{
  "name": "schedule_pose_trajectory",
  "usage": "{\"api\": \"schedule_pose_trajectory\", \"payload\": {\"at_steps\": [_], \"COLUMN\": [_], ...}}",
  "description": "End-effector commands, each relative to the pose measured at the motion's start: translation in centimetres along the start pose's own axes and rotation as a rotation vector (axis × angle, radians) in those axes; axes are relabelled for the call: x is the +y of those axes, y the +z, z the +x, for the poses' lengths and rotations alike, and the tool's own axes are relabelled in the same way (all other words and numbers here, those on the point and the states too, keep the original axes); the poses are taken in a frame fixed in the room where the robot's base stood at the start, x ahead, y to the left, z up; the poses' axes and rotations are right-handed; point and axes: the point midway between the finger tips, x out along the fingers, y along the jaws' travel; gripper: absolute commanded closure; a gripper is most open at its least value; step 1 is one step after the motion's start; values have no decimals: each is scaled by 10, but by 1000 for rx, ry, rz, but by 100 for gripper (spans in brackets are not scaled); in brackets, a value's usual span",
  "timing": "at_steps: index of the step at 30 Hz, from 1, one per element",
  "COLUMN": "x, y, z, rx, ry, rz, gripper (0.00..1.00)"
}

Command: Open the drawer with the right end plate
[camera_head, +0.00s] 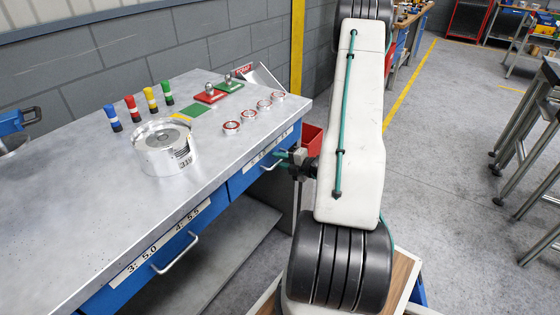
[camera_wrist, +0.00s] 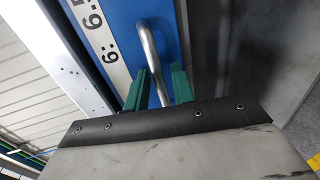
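The bench has two blue drawers in the head view. The near drawer (camera_head: 150,272) has a label reading "3: 5.0 4: 5.5" and a metal handle (camera_head: 175,254). The far drawer (camera_head: 240,182) has a partly readable label, and its front looks flush with the bench. In the wrist view the end of a label plate (camera_wrist: 100,38) reads "6: 6.5", beside a bent metal handle (camera_wrist: 149,48). My gripper (camera_wrist: 158,80) has its green fingers on either side of this handle, with small gaps showing. In the head view my gripper (camera_head: 284,157) is at the far drawer's handle, partly hidden.
On the bench top (camera_head: 60,205) stand a silver cylinder (camera_head: 165,148), several coloured pegs (camera_head: 132,108), several red-edged rings (camera_head: 249,114) and red and green blocks (camera_head: 211,96). A red bin (camera_head: 312,138) is behind my arm. Open floor (camera_head: 440,150) lies right.

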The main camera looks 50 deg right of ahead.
Motion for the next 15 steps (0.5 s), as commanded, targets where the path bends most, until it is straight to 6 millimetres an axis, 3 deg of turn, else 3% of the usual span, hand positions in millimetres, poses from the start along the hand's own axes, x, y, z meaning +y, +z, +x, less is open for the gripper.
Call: {"api": "schedule_pose_trajectory", "payload": {"at_steps": [8, 11, 15], "x": [0, 0, 0], "y": [0, 0, 0], "z": [2, 2, 2], "rx": [1, 1, 1], "ry": [0, 0, 0], "rz": [0, 0, 0], "gripper": [75, 100, 100]}}
